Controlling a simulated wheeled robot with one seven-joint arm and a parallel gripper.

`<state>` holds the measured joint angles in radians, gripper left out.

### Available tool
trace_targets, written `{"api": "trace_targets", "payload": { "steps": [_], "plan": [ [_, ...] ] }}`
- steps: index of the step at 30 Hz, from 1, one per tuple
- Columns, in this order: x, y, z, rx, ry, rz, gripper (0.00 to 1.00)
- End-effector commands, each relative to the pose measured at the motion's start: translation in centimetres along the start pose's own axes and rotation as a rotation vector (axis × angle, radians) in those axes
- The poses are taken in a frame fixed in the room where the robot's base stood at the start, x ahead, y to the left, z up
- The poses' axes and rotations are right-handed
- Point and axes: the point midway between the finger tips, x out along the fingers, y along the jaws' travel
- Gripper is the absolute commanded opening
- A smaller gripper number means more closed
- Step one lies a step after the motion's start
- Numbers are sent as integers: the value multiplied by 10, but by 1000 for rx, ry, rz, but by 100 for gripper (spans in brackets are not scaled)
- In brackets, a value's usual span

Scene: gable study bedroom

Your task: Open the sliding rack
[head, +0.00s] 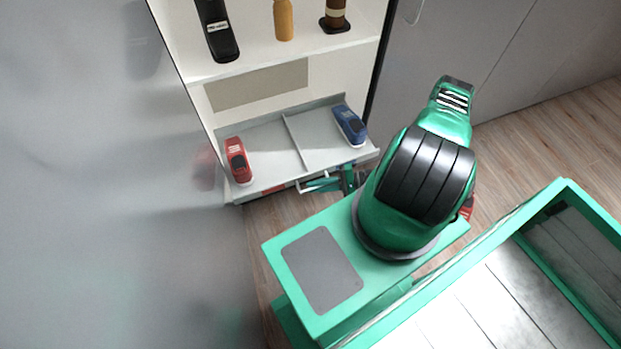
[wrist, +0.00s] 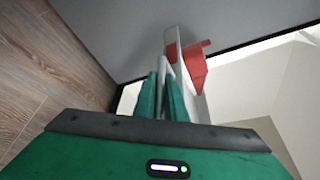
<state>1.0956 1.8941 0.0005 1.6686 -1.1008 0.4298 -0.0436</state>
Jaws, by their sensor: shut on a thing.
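The sliding rack (head: 268,150) is a light grey tray with a divider, low in a white cabinet. It looks at least partly pulled out, with its front edge past the cabinet's side edge. A red item stands in its left part and a blue one in its right part. A pale bar handle (head: 315,187) is on the rack's front. My gripper (head: 328,184) is at that handle. In the wrist view, my gripper's green fingers (wrist: 162,92) are closed around the pale handle (wrist: 166,68). My arm hides part of the area right of the rack.
The red item (head: 237,160) and blue item (head: 350,126) rest in the rack. A shelf (head: 255,72) above holds a black bottle (head: 216,32), an orange bottle (head: 284,20) and a brown jar (head: 336,16). Wooden floor (head: 545,115) is clear at the right.

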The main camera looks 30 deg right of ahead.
Motion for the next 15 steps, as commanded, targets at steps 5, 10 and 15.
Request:
{"api": "trace_targets", "payload": {
  "steps": [5,10,15],
  "plan": [
    [-8,15,22,0,1,0,0],
    [-12,25,35,-3,-1,3,0],
    [-14,29,41,-6,-2,4,0]
  ]
}}
